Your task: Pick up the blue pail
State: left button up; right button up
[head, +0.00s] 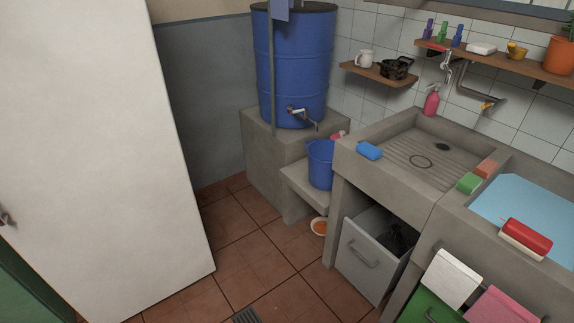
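A blue pail (320,165) stands upright on a low concrete ledge (305,191), below the tap of a large blue barrel and left of the concrete sink. Its right side is partly hidden by the sink's edge. Neither of my grippers shows in the head view.
The blue barrel (293,65) stands on a concrete block (262,150). The concrete sink (350,162) has a blue sponge on its corner and an open grey drawer (365,255) below. A white cabinet (100,150) fills the left; tiled floor (255,250) between is clear.

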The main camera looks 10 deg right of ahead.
aim_at(320, 152)
jog(key=i+l+u, duration=0.55)
jog(key=u, duration=0.15)
jog(key=i, duration=0.15)
